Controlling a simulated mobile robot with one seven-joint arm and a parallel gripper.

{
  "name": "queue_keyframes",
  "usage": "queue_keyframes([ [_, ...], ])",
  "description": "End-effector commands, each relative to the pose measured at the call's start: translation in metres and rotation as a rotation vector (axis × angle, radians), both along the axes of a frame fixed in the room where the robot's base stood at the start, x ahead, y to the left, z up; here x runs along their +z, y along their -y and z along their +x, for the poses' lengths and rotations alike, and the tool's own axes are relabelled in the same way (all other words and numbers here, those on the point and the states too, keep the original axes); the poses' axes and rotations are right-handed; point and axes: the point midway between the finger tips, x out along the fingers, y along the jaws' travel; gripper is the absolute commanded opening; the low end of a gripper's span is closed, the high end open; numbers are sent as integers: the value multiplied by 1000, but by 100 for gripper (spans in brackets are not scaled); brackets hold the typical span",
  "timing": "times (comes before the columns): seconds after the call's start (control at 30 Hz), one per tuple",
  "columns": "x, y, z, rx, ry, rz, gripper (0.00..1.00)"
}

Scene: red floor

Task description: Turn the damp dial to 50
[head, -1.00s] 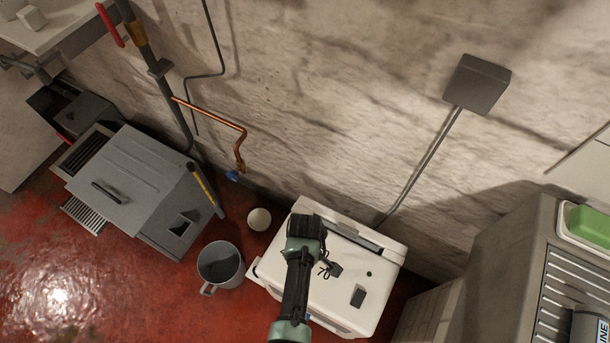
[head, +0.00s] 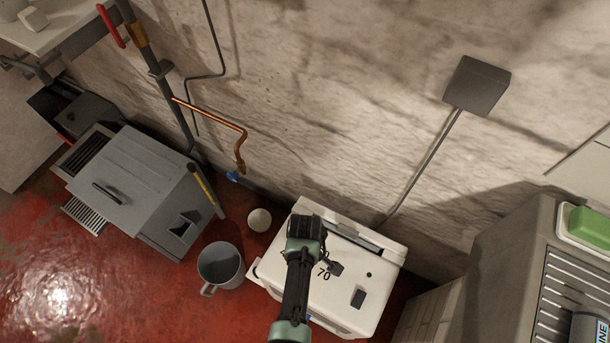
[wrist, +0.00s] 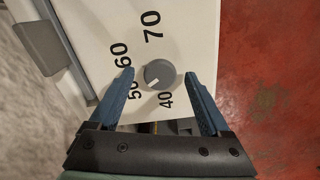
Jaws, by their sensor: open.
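The damp dial (wrist: 160,73) is a round grey knob on a white panel (wrist: 100,20) in the wrist view. The numbers 70, 60, 50 and 40 are printed around it. Its white mark is at its lower left edge, facing between 50 and 40. My gripper (wrist: 159,76) is open, one blue finger on each side of the dial; I cannot tell whether either touches it. In the head view my gripper (head: 306,230) is over the white appliance (head: 335,300) and hides the dial; the 70 shows beside it.
A grey bucket (head: 221,266) and a small white round object (head: 259,220) stand on the red floor left of the appliance. A grey metal box (head: 130,185) is farther left. The wall is behind, and a counter (head: 520,260) is at the right.

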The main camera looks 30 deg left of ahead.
Motion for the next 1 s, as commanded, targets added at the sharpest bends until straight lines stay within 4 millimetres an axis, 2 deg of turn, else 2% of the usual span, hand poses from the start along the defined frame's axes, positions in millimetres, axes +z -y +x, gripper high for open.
queue_keyframes([
  [0.17, 4, 0, 0, -1, 0, 0, 81],
  [0.27, 15, 0, 0, -1, 1, 1, 81],
  [0.7, 106, 0, 0, -1, 2, 0, 81],
  [0.83, 121, 0, 0, -1, 1, 1, 81],
  [1.0, 129, 0, 0, 0, 0, 0, 81],
])
